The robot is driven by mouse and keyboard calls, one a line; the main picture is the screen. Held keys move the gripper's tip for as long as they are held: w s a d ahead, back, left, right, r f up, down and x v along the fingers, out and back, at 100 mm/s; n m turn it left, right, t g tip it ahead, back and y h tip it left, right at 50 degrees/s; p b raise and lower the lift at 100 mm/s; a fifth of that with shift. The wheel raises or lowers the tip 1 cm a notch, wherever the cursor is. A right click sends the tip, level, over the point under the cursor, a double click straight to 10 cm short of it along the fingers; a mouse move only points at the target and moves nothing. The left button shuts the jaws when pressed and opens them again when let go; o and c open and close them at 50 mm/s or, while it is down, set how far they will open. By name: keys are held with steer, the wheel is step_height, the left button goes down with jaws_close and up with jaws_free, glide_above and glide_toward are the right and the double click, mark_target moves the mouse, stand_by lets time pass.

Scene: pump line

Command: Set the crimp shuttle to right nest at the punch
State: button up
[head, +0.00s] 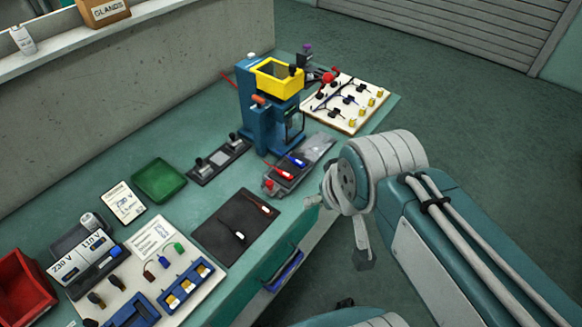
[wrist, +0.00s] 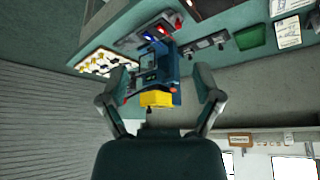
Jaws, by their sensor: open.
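The punch (head: 262,115) is a blue press with a yellow bin (head: 278,78) on top, standing on the green bench. A grey shuttle plate (head: 312,155) lies at its foot, with a red-handled piece (head: 277,171) and a blue-handled piece (head: 296,160) on it. Which nest is under the punch cannot be told. My gripper (head: 338,232) is open and empty, off the bench's front edge, apart from the plate. In the wrist view my gripper (wrist: 162,84) has its fingers spread, with the punch (wrist: 158,72) in view beyond and the shuttle plate (wrist: 140,38) past it.
A white board with connectors (head: 345,102) lies right of the punch. A black mat (head: 222,222) with two tools, a dark two-station strip (head: 220,160) and a green tray (head: 159,180) lie to the left. Connector boards and a red bin (head: 22,285) fill the near left.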

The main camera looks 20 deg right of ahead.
steer(key=shift+w, duration=0.15)
steer(key=shift+c, duration=1.2)
steer(key=n+g, duration=0.4)
steer(key=g, duration=0.2)
glide_above(270, 183)
step_height(270, 183, down, 14)
step_height(270, 183, down, 11)
steer(key=shift+w+r, duration=0.1)
steer(key=shift+r, duration=0.05)
jaws_close()
